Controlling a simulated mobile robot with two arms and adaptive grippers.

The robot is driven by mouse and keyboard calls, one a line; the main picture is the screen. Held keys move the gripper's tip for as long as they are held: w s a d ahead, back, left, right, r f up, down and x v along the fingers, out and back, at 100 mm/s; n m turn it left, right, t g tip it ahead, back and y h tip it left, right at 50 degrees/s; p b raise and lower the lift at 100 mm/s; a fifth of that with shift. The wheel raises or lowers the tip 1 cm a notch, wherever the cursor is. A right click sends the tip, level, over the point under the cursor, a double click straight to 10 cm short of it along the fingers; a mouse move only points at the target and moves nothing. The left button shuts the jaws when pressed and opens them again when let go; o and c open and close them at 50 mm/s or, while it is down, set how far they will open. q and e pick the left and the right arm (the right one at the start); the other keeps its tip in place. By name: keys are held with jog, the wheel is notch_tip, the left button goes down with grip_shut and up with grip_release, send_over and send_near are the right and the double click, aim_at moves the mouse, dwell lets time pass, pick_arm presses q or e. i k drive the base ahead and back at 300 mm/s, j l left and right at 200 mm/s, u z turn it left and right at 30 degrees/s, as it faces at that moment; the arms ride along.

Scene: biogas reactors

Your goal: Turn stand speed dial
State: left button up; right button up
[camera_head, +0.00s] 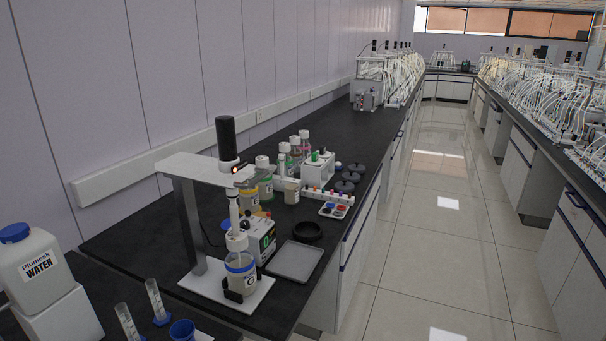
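A white overhead stirrer stand (195,168) stands upright on the near end of the black bench. A black cylindrical motor (226,138) rises from the front end of its top arm. A small orange-red lit spot (235,169) shows on the head below the motor; I cannot tell whether it is the speed dial or a lamp. A shaft runs down into a capped bottle (240,273) on the stand's base. A white box with a green and dark front (265,239) stands just behind the bottle. Neither of my grippers is in view.
A grey tray (294,262) and a black round dish (307,232) lie right of the stand. Several bottles (264,178) stand behind it. A water jug (40,262), measuring cylinders (157,300) and a blue cup (182,330) are at lower left. The aisle floor (428,230) is clear.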

aim_at(245, 225)
jog(key=l+u, duration=0.4)
jog(key=l, duration=0.25)
jog(key=k+l+u, duration=0.15)
jog(key=l+u, duration=0.3)
jog(key=i+z, duration=0.2)
jog(key=i, duration=0.5)
jog(key=i+j+z, duration=0.2)
jog(key=i, duration=0.5)
